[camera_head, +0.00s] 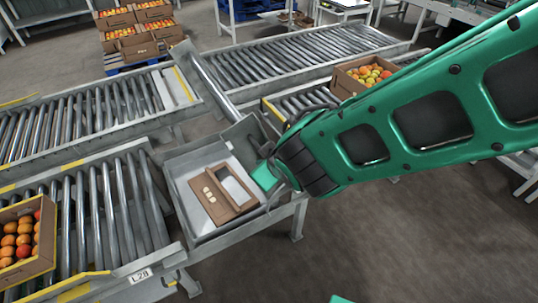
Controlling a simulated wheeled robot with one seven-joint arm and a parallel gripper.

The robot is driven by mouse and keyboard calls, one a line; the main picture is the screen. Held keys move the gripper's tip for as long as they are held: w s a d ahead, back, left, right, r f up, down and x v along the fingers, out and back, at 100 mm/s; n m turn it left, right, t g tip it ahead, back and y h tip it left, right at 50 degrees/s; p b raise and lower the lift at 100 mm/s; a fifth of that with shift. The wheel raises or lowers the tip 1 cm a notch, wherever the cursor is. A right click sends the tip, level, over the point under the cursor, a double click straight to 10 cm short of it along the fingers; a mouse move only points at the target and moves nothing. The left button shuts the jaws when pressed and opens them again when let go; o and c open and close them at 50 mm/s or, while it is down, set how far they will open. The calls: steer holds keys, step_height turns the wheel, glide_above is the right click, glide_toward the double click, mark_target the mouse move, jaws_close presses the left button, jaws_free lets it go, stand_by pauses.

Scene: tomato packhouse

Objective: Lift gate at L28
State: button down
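The label L28 (143,276) is on the near side rail of the lower left roller conveyor (118,215). A grey metal section with raised edges (183,190) adjoins that conveyor's right end; I cannot tell for sure whether it is the gate. A brown piece (207,205) with pale round spots and a rectangular opening lies on it. My gripper (265,178) is at the right edge of this section, beside the brown piece. Its fingers are small and partly hidden by my green arm, so I cannot tell whether they hold anything.
A crate of orange fruit (40,262) sits on the lower left conveyor. Another fruit crate (342,80) stands on rollers behind my arm. A long roller conveyor (290,55) runs across the back. Stacked crates (140,50) stand behind. The floor at lower right (400,250) is clear.

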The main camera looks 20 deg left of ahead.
steer(key=shift+s+a+r, duration=0.1)
steer(key=shift+a+r, duration=0.25)
steer(key=c, duration=1.8)
jaws_free()
steer(key=shift+d+f, duration=0.25)
